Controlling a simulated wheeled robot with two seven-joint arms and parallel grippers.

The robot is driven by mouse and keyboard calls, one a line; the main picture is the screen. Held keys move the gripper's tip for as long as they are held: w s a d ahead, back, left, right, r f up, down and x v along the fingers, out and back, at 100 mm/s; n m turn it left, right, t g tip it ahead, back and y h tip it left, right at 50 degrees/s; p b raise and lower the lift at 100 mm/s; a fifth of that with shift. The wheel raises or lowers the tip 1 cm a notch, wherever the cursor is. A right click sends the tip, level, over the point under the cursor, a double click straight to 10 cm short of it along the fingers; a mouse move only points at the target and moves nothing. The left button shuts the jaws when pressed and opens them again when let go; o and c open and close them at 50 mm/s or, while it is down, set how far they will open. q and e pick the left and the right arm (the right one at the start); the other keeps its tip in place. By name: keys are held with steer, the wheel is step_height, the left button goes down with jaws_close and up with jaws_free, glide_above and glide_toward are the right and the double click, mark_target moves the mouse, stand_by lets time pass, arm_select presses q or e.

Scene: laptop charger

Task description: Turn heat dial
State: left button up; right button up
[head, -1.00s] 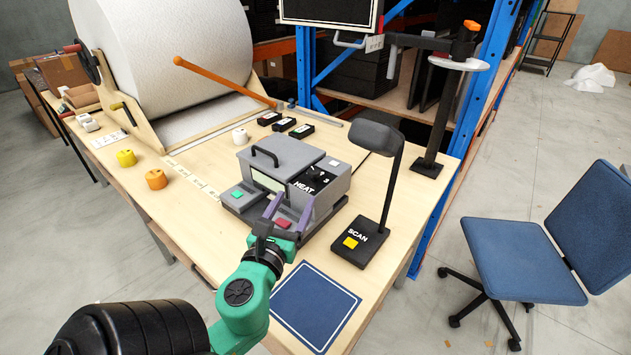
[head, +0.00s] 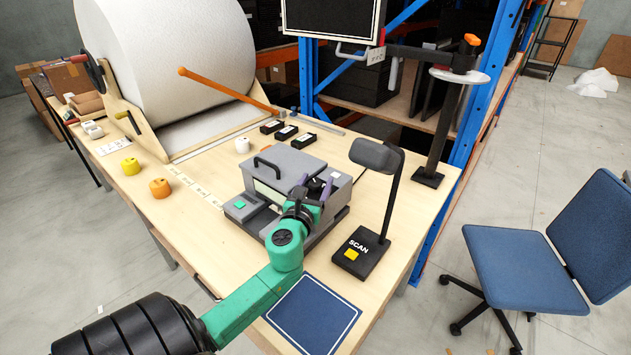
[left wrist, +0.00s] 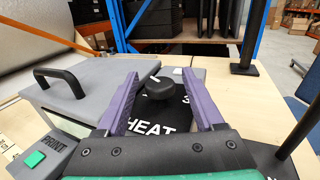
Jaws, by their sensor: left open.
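The heat dial (left wrist: 159,88) is a black round knob with a white pointer mark, on a black plate marked HEAT on the grey machine (head: 282,163). In the left wrist view it sits between the two purple fingers of my left gripper (left wrist: 162,92), with a gap on each side. My left gripper (head: 315,187) is open over the right part of the machine and hides most of the dial plate in the head view. A figure 3 shows beside the right finger. My right gripper is not in view.
A black scanner stand with a yellow button (head: 351,254) stands close to the right of the machine. A green button (left wrist: 34,159) marked PRINT and a black lid handle (left wrist: 58,82) are at the left. A blue mat (head: 312,312) lies in front.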

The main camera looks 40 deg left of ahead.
arm_select(q)
jaws_close()
